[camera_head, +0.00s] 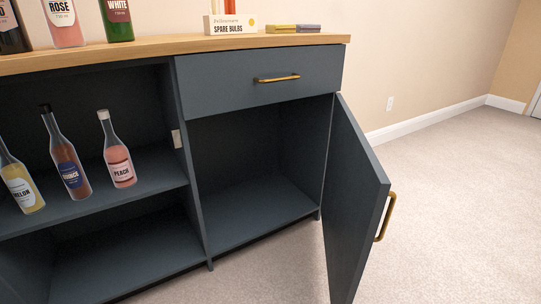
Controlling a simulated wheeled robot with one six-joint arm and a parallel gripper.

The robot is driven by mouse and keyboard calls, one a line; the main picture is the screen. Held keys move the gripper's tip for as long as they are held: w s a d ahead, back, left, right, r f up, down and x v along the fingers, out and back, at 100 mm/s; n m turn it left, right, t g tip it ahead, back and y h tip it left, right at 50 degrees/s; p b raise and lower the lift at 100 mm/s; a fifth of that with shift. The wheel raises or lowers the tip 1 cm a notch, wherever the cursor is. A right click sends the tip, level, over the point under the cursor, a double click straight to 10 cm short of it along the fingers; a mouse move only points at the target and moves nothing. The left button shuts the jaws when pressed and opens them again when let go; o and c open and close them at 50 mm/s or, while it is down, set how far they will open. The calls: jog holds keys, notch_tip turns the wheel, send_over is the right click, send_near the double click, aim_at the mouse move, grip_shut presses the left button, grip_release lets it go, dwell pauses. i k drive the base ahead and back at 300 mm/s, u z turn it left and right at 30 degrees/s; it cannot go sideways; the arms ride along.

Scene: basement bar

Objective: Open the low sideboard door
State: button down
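The low sideboard (262,67) is dark blue-grey with a light wooden top. Its door (349,210) is hinged on the right side and stands swung wide open towards me. A brass handle (385,217) is on the door's outer face, at the right. The compartment (255,165) behind the door is visible and looks empty. My gripper is not in view.
A closed drawer with a brass handle (277,78) is above the compartment. Bottles, among them a peach one (118,150), stand on the open shelf at left. A box of spare bulbs (229,25) is on top. Carpet (460,180) at right is clear.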

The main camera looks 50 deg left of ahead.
aim_at(357, 187)
jog(key=u, duration=2.25)
jog(key=k, duration=0.65)
jog(key=z, duration=1)
jog(key=i, duration=0.45)
jog(key=u, duration=0.15)
